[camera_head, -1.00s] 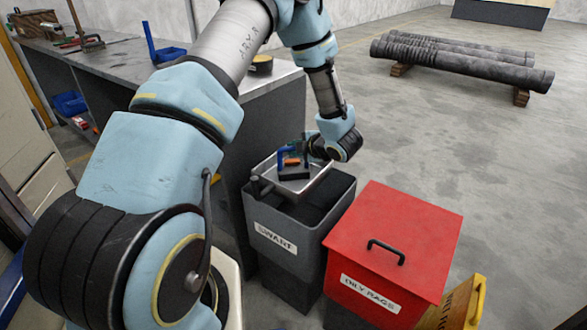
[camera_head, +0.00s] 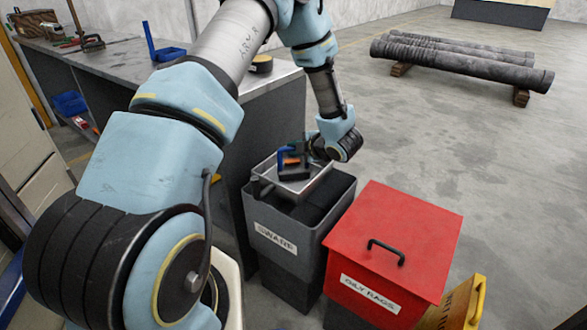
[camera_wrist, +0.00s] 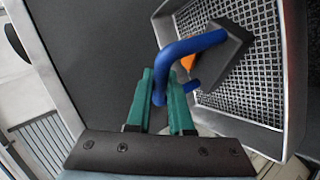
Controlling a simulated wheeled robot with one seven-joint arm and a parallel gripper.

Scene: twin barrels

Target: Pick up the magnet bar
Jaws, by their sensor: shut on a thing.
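The magnet bar is a dark block (camera_wrist: 228,58) with a blue U-shaped handle (camera_wrist: 198,44). My gripper (camera_wrist: 164,86) has its green fingers shut on the handle in the wrist view. The block hangs tilted over the mesh-bottomed metal tray (camera_wrist: 298,75). In the head view the magnet bar (camera_head: 293,173) is small, at the tray (camera_head: 318,187), with my gripper (camera_head: 308,152) beside it. I cannot tell whether the block still touches the tray. A small orange thing (camera_wrist: 188,62) shows behind the handle.
The tray rests on the grey bin marked SWARF (camera_head: 276,241). A red lidded bin marked OILY RAGS (camera_head: 395,235) stands to its right, with a yellow sign (camera_head: 468,303) beyond. A workbench (camera_head: 120,62) stands left. The floor at right is open, with dark pipes (camera_head: 460,65) farther back.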

